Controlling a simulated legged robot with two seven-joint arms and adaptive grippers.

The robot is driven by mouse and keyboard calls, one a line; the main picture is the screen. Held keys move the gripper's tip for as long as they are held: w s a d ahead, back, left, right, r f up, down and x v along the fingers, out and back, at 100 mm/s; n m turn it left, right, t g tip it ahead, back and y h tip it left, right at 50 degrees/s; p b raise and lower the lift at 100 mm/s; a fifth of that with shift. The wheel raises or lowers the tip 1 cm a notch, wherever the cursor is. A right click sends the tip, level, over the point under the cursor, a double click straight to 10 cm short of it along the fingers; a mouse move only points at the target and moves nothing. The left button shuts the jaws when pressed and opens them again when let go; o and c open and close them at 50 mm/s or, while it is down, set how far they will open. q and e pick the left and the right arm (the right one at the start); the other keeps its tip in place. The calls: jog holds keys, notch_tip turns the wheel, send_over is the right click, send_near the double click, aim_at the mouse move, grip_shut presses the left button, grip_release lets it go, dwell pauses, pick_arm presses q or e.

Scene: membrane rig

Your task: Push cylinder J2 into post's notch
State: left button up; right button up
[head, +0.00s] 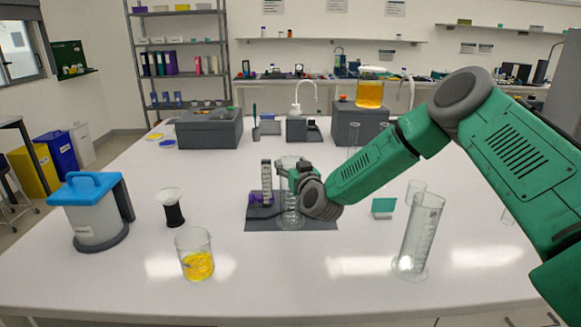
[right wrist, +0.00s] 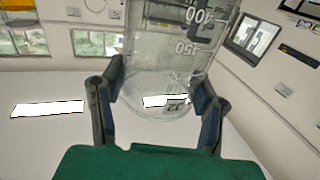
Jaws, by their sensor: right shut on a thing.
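A clear graduated cylinder (head: 291,210) stands roughly upright over the dark grey mat (head: 322,224), just right of a grey post (head: 266,176) with purple parts at its foot. It also fills the middle of the right wrist view (right wrist: 165,60), with printed scale marks. My right gripper (head: 288,172) is shut on the cylinder's side from the right; in the wrist view its two fingers (right wrist: 157,98) flank the glass. The notch is not clear, and a gap between cylinder and post is hard to judge. My left gripper is not in view.
Another graduated cylinder (head: 418,235) stands at right, near a small green card (head: 383,207). Grey boxes (head: 209,130) stand behind. The table's front middle is clear.

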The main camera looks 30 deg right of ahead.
jog(key=shift+f, duration=0.2)
jog(key=o, duration=1.4)
jog(key=shift+c, duration=0.2)
jog(key=shift+o, duration=0.8)
jog(key=shift+d, duration=0.1)
jog(key=shift+s, duration=0.4)
jog(key=v, duration=1.1)
jog(key=shift+f, duration=0.1)
